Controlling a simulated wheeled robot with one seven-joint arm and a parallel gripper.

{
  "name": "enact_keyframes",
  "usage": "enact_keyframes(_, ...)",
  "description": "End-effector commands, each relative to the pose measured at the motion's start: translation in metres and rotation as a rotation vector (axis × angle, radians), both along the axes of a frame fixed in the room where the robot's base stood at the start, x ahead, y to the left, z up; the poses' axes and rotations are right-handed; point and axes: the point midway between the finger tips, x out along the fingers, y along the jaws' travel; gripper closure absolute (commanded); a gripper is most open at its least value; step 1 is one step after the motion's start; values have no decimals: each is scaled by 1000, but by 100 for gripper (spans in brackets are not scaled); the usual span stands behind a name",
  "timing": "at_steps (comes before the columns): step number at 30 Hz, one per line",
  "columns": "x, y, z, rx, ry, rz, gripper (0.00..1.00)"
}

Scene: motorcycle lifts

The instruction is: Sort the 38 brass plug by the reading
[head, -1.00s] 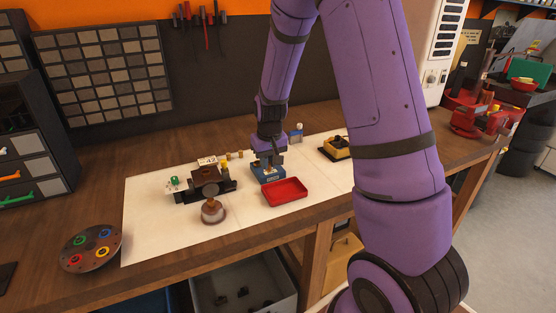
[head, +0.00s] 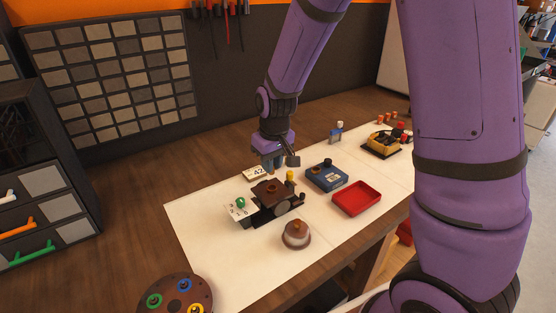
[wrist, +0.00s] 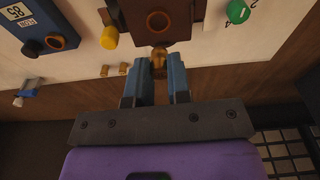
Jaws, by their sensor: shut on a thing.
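My gripper (head: 275,164) is shut on a small brass plug (wrist: 159,63), which shows between the fingertips in the wrist view. The gripper is beside the dark brown block (wrist: 146,30), which has a round copper-rimmed hole. This block also shows in the head view (head: 262,187), with a yellow knob (head: 290,177) and a green dial (head: 241,202) by it. The blue box (head: 327,179) has a round socket and a small display (wrist: 18,11), seen upside down. A card reading 42 (head: 257,173) lies behind the block, close to the gripper.
A red tray (head: 357,211) and a brown bell-shaped piece (head: 296,237) sit toward the front. A round plate with coloured rings (head: 174,283) is at lower left. A yellow-and-black fixture (head: 384,145) stands at right. The white mat is clear between them.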

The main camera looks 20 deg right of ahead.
Motion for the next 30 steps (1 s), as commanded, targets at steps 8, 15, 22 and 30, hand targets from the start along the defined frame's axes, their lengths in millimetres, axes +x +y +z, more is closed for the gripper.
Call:
enact_keyframes(8, 0, 0, -17, 0, 3, -1, 100)
enact_keyframes(15, 0, 0, -34, 0, 1, 1, 100)
enact_keyframes(22, 0, 0, -42, 0, 1, 0, 100)
enact_keyframes(30, 0, 0, -43, 0, 0, 0, 100)
